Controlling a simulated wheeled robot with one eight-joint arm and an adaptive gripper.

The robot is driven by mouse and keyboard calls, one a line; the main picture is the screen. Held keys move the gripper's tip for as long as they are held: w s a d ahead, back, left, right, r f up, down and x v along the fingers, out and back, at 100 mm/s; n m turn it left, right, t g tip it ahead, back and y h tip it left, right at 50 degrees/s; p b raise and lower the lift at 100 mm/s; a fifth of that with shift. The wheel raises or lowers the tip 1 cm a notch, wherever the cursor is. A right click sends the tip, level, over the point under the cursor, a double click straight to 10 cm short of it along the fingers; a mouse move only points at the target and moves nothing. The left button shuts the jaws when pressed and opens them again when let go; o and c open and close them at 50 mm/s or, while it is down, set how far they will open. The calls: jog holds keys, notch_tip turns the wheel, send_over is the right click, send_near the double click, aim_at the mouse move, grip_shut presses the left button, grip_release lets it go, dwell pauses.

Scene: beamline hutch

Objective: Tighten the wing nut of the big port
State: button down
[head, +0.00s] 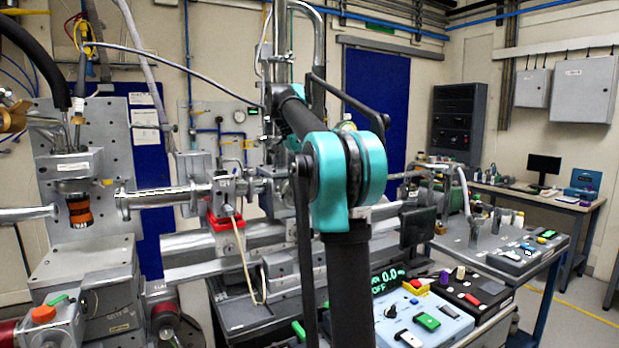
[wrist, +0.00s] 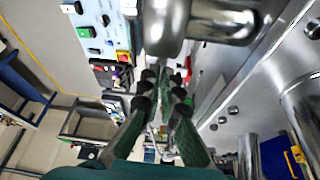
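In the wrist view my gripper (wrist: 163,92) has its two green fingers with dark pads apart, and nothing shows held between them. A large shiny steel cylinder (wrist: 165,28) lies just beyond and above the fingertips in that picture. I cannot tell whether it belongs to the big port. I cannot make out the wing nut in either view. In the head view my teal arm stands in front of the middle of the steel beamline (head: 165,196) and hides part of it. My gripper is not clearly visible there.
A light-blue control box (head: 425,318) with coloured buttons stands at the lower right, beside a dark box with a lit display (head: 388,278). A red bracket (head: 226,218) sits under the beamline. A workbench (head: 535,200) stands at the back right, with open floor before it.

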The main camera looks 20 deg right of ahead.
jog(key=m, duration=0.1)
jog(key=m+g, duration=0.1)
jog(key=m, duration=0.1)
jog(key=m+g, duration=0.1)
jog(key=m, duration=0.1)
jog(key=shift+w+d, duration=0.1)
jog(key=shift+w, duration=0.15)
jog(key=shift+m, duration=0.3)
jog(key=c, duration=2)
grip_release()
jog(key=shift+c, duration=0.2)
jog(key=shift+y, duration=0.3)
jog(key=v, duration=0.7)
jog(key=shift+r, duration=0.2)
jog(key=shift+w, duration=0.1)
